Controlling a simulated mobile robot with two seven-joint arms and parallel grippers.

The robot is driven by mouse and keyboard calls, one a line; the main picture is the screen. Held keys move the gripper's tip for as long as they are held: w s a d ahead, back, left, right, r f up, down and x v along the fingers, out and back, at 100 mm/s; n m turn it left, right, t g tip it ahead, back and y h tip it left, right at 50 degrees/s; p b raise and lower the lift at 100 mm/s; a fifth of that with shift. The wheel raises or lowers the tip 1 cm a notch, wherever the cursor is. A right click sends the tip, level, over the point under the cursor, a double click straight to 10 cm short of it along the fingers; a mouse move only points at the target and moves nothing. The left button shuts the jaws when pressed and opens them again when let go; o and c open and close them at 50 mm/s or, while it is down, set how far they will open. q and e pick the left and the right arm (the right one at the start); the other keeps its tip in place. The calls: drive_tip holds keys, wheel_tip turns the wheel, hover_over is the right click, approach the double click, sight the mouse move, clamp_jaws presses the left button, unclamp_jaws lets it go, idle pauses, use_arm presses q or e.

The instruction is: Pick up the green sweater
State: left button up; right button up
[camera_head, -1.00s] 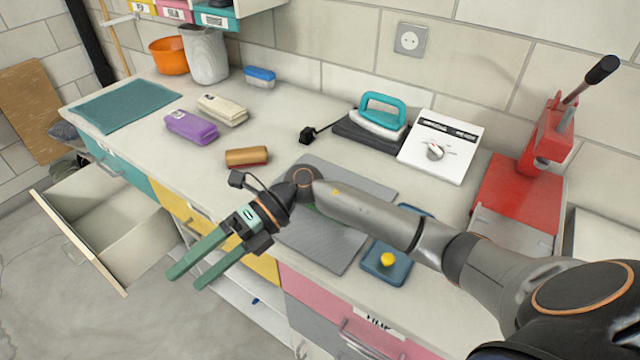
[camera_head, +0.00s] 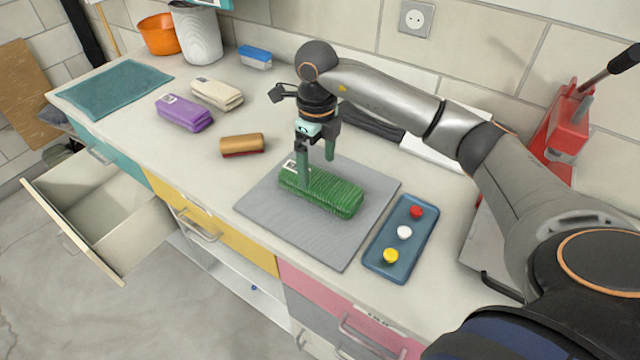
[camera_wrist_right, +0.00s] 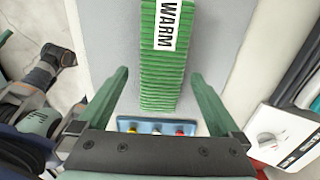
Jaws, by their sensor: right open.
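The green sweater (camera_head: 330,194) lies folded on a grey mat (camera_head: 262,214) on the counter. In the right wrist view the sweater (camera_wrist_right: 160,75) shows a white label reading WARM and lies between the lines of the two fingers. My right gripper (camera_head: 317,168) points down over the left end of the sweater, one finger in front of it and one behind. The right gripper (camera_wrist_right: 160,98) is open and nothing is held between its fingers. Whether the fingers touch the sweater cannot be told.
A blue tray with red, white and yellow buttons (camera_head: 378,262) lies right of the mat. A brown roll (camera_head: 242,145), purple bundle (camera_head: 184,112) and cream bundle (camera_head: 217,94) lie to the left. A red press (camera_head: 567,125) stands at right. A drawer (camera_head: 75,225) is open.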

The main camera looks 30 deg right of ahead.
sight(320, 179)
drive_tip(key=shift+s+d+f+p, duration=0.1)
drive_tip(key=shift+f+p, duration=0.15)
drive_tip(key=shift+f, duration=1.3)
drive_tip(key=shift+d+f+p, duration=0.1)
drive_tip(key=shift+f+p, duration=0.15)
drive_tip(key=shift+f, duration=1.3)
drive_tip(key=shift+c, duration=0.4)
drive_tip(key=c, duration=1.3)
drive_tip(key=shift+r, duration=0.1)
drive_tip(key=shift+c, duration=0.5)
